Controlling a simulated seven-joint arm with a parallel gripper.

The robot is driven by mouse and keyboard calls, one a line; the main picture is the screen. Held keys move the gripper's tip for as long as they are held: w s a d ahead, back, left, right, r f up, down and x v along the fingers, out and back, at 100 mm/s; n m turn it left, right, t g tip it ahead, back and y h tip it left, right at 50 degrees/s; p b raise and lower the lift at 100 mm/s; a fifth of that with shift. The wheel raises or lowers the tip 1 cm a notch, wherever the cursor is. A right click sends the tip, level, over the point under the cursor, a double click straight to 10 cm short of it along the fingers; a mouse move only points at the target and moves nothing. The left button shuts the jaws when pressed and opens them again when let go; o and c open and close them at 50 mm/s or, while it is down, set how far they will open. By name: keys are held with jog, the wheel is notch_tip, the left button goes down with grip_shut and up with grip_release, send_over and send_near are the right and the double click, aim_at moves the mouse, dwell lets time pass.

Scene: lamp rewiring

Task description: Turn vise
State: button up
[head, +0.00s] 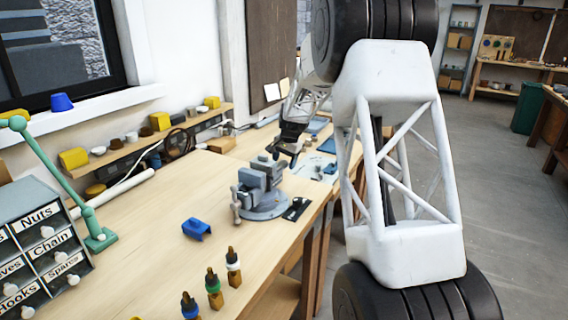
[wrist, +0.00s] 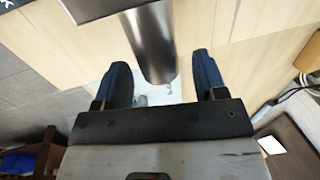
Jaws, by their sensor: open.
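The grey metal vise (head: 250,184) stands on a round grey base (head: 268,209) near the right edge of the wooden workbench, with a handle bar at its near left end. My gripper (head: 282,157) points downward just behind the vise in the head view. In the wrist view my gripper (wrist: 160,66) is open, its two dark fingers apart. A smooth grey metal part (wrist: 151,42), seemingly of the vise, shows between the fingers in the picture. I cannot tell whether they touch it, and nothing is visibly gripped.
The workbench (head: 150,235) holds a blue bracket-like piece (head: 196,229) and several dropper bottles (head: 214,288) in front. A labelled drawer cabinet (head: 42,248) and a green lamp arm (head: 62,175) stand at left. A small dark card (head: 296,209) lies right of the vise.

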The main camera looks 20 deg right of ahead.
jog(key=shift+a+f, duration=0.1)
jog(key=shift+f, duration=0.4)
jog(key=shift+c, duration=0.4)
grip_shut()
